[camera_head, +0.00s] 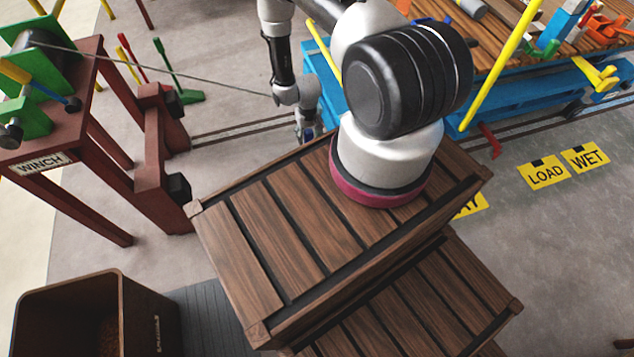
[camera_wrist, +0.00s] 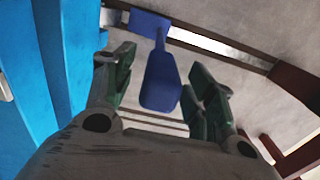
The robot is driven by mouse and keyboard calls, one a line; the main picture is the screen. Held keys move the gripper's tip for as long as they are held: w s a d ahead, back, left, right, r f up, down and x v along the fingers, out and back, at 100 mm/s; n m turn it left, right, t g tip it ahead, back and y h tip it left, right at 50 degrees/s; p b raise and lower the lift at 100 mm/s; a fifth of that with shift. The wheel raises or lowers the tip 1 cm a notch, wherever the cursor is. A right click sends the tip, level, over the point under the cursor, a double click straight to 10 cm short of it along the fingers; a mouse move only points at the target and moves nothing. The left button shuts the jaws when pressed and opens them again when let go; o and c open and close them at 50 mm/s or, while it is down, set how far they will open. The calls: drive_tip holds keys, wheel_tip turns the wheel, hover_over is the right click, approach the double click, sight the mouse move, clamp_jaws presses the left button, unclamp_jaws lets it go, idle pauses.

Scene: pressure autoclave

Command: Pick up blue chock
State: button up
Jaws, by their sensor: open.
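The blue chock (camera_wrist: 160,82) shows in the wrist view, with a broad lower part and a narrow stem leading up to a wider flat blue piece. My gripper (camera_wrist: 161,92) is open, with one green-padded finger on each side of the chock's broad part. The chock appears between the fingers, but I cannot tell how deep it sits between them or whether they touch it. In the head view the end of my arm (camera_head: 305,105) reaches down behind the wooden crate, which hides most of the gripper and the chock.
A blue cart (camera_head: 480,95) with a plank deck stands on the right, with rails on the floor beside it. It fills the left of the wrist view. A red winch stand (camera_head: 85,125) is at left. Wooden crates (camera_head: 290,235) and a brown bin (camera_head: 75,300) are in front.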

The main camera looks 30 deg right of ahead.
clamp_jaws()
idle(0.6)
